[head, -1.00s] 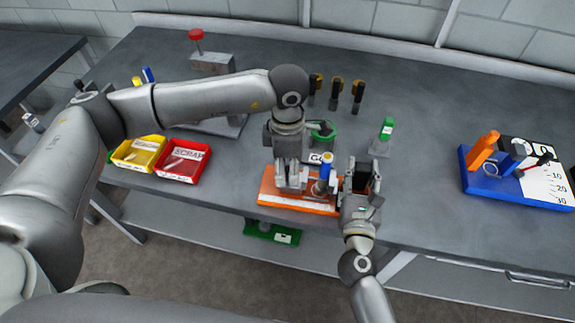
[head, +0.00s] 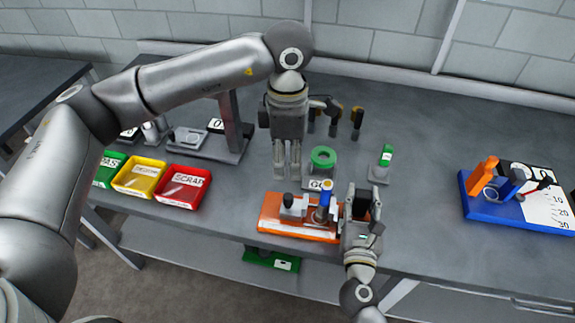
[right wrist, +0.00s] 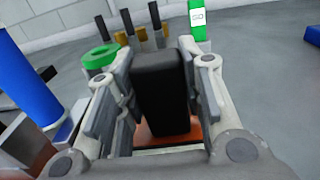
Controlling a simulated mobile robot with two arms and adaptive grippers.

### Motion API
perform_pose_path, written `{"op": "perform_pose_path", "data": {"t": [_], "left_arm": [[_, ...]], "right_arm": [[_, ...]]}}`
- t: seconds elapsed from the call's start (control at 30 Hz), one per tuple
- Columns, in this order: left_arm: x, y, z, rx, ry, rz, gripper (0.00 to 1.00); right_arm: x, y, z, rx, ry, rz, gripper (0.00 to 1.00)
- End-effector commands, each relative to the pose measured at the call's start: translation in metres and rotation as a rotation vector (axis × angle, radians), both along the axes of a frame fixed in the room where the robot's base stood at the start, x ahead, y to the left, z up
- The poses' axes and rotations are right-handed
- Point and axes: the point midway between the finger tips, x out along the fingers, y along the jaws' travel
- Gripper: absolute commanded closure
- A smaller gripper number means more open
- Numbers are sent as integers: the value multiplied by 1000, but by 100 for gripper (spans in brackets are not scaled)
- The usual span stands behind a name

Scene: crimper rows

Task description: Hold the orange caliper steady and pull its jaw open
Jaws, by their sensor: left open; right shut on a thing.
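The orange caliper (head: 270,226) lies near the bench's front edge in the head view. It carries a grey block with a black knob (head: 287,199) at left and a blue upright post (head: 324,206) nearer its right end. My left gripper (head: 287,176) is open and empty, pointing down just behind and above the caliper, apart from it. My right gripper (head: 361,203) is at the caliper's right end. In the right wrist view its fingers are shut on an upright black handle (right wrist: 162,80), with orange base showing below. The caliper's right end is partly hidden by this gripper.
A green ring gauge (head: 323,157) on a grey stand and a green-topped gauge (head: 386,157) stand behind the caliper. Red (head: 182,205) and yellow (head: 140,193) bins sit left. A blue-based fixture (head: 480,203) is at right. The bench between is clear.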

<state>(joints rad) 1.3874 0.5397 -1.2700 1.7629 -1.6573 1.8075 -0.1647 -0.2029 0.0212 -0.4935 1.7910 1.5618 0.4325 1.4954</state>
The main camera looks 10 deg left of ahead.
Motion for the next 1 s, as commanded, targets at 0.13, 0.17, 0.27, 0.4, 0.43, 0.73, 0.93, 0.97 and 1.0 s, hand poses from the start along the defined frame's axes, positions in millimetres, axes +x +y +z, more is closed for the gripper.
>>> {"op": "perform_pose_path", "data": {"t": [0.13,0.17,0.27,0.4,0.43,0.73,0.93,0.97,1.0], "left_arm": [[0,0,1,0,1,0,56],[0,0,1,0,1,0,56],[0,0,1,0,0,0,56],[0,0,0,0,1,0,56],[0,0,0,0,1,0,56],[0,0,0,-1,1,0,56],[0,0,0,-1,1,0,56],[0,0,0,-1,1,0,56],[0,0,0,-1,1,0,56]], "right_arm": [[0,-1,0,-1,0,-1,94],[0,0,0,-1,0,-1,94],[0,0,0,-1,0,-1,94],[0,0,0,0,0,-1,55],[0,0,0,0,0,-1,51],[0,0,0,0,0,0,40],[-6,0,-1,0,1,0,40],[-8,-1,-1,0,1,0,40],[-13,-1,-1,-1,2,0,40]]}}
